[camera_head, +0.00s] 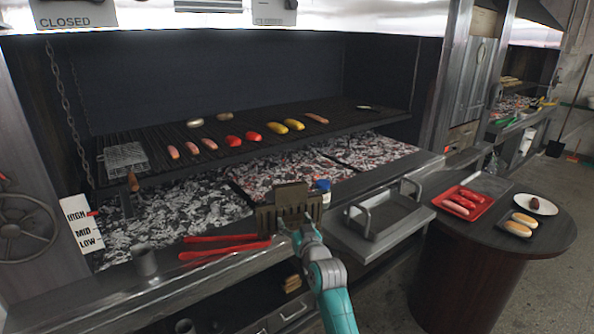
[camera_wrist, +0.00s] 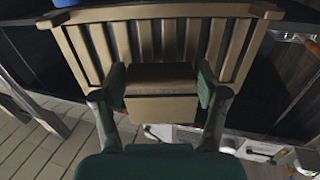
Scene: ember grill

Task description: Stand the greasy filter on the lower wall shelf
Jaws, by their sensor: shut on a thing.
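The greasy filter (camera_head: 290,205) is a brownish slatted panel, held upright in front of the grill's front ledge in the head view. In the wrist view its tan slats and frame (camera_wrist: 162,12) fill the upper half. My gripper (camera_wrist: 161,88) is shut on the block at the filter's lower middle, one green pad at each side. It also shows in the head view (camera_head: 297,228), just below the filter, which partly hides it. I cannot make out a lower wall shelf in either view.
Red tongs (camera_head: 225,252) lie on the ledge left of the filter. A blue-capped container (camera_head: 324,190) is just behind it. A steel tray with handles (camera_head: 372,228) is to the right, then a round dark table (camera_head: 540,235) with food. Embers (camera_head: 190,215) glow under the grate.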

